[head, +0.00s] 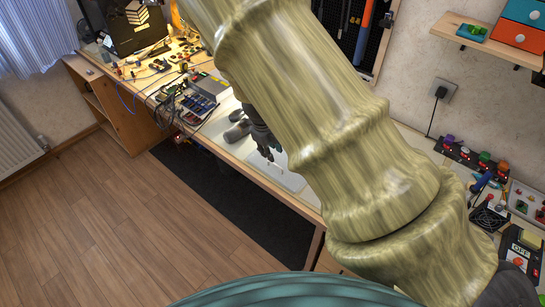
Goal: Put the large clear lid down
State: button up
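A pale, see-through flat panel with rounded corners, which looks like the large clear lid (288,181), shows at the workbench's front edge, partly hidden behind my arm. My dark gripper (271,154) is at the lid's upper left part, with its fingers pointing down. The fingers overlap the lid in the picture. I cannot tell whether they grip it, or whether the lid rests on the bench or is held just above it. My arm hides the right side of the lid and part of the gripper.
The wooden workbench (228,151) carries grey rounded items (238,131) left of my gripper, and electronics with cables (196,104) farther left. Coloured parts (484,160) and a black box (520,250) stand at the right. A dark mat (235,207) lies on the floor.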

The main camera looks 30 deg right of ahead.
jog(key=shift+v, duration=1.5)
